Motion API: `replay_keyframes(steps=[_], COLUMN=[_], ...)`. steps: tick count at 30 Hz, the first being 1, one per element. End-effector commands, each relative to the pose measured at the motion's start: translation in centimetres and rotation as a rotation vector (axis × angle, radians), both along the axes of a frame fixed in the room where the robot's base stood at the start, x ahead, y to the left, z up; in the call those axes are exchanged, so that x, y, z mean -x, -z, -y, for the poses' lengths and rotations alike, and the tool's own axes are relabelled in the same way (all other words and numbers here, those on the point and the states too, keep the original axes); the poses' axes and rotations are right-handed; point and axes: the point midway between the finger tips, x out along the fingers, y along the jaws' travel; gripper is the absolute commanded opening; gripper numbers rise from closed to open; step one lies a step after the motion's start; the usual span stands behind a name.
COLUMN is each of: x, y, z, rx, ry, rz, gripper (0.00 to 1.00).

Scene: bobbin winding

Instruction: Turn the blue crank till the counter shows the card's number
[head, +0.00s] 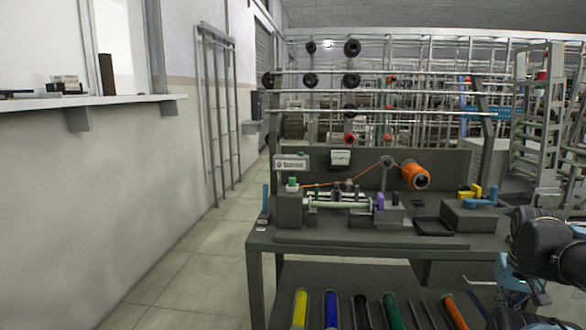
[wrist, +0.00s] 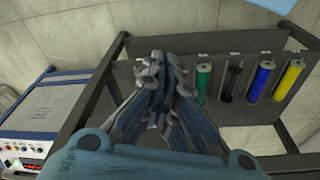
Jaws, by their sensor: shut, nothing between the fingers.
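A slim blue upright part (head: 265,199), which looks like the crank's handle, stands at the left end of the winding machine (head: 290,212) on the bench. A pale plate with dark lettering (head: 291,163) and a small white card or dial (head: 341,157) are on the back panel. I cannot read either, nor tell which is the counter. My gripper (wrist: 160,62) is shut and empty in the wrist view, above the bench's lower shelf and away from the machine. My arm is at the lower right of the head view.
An orange spool (head: 415,176) feeds thread over the machine. A dark tray (head: 433,226) and a grey box (head: 473,214) with yellow and blue items are to its right. Coloured spools lie on the lower shelf (wrist: 228,109). Floor (head: 200,255) left of the bench is clear.

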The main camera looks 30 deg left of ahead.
Motion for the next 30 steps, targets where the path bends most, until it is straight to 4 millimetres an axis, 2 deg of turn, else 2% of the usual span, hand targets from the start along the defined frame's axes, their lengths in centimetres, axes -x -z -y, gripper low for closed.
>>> replay_keyframes(steps=[9, 11, 16, 20, 22, 26, 30], x=[0.0, 0.0, 0.0, 0.6, 0.3, -1.7, -4.7], y=[0.0, 0.0, 0.0, -0.6, -1.3, -3.9, -7.5], z=[0.0, 0.0, 0.0, 0.0, 0.0, 0.2, 0.3], rx=[0.000, 0.000, 0.000, 0.001, 0.006, 0.025, 0.050], ry=[0.000, 0.000, 0.000, -0.008, -0.032, -0.127, -0.280], rz=[0.000, 0.000, 0.000, 0.010, 0.009, -0.002, -0.019], gripper=[0.00, 0.11, 0.50, 0.50, 0.50, 0.50, 0.50])
